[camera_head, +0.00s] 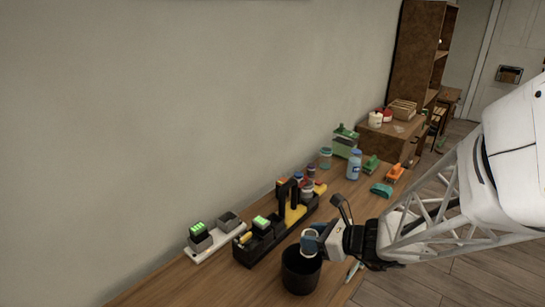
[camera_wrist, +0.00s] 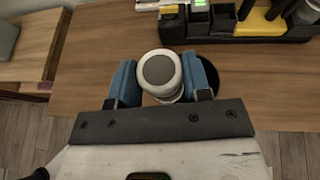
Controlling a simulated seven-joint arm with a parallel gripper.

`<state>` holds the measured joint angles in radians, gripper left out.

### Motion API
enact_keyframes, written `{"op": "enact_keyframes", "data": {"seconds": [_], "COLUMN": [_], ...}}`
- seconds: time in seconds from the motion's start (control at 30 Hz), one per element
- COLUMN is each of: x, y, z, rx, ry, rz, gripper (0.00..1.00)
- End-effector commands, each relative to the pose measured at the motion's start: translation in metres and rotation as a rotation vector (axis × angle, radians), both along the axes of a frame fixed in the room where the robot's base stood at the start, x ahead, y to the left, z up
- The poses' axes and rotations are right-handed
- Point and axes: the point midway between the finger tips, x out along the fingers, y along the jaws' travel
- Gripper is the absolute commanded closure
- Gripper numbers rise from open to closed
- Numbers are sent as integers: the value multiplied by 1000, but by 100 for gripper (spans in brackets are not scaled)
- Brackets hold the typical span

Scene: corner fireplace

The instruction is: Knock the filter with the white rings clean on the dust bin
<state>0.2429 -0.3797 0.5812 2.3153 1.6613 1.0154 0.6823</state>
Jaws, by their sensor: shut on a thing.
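My gripper (camera_head: 315,238) is shut on a filter (camera_wrist: 159,72). The filter has a white rim around a grey round end and sits between the two blue fingers in the wrist view. In the head view the white part of the filter (camera_head: 308,245) shows at the mouth of the black dust bin (camera_head: 301,275). The dark rim of the bin (camera_wrist: 215,78) shows behind the right finger in the wrist view. Most of the filter's side is hidden by the fingers. I cannot tell whether the filter touches the bin.
A black tray (camera_head: 243,256) with a yellow and black tool stands behind the bin, by the wall. A white charger strip (camera_head: 205,252) is at its left. Jars, a blue-capped bottle (camera_head: 354,165) and small coloured tools stand farther along the bench. The bench's front edge is close to the bin.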

Motion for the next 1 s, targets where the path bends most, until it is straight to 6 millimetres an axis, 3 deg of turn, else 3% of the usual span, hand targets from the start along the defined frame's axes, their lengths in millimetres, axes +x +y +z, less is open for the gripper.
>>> {"op": "enact_keyframes", "data": {"seconds": [1.0], "x": [0], "y": [0], "z": [-57], "rx": [0], "ry": [0], "rz": [0], "gripper": [79]}}
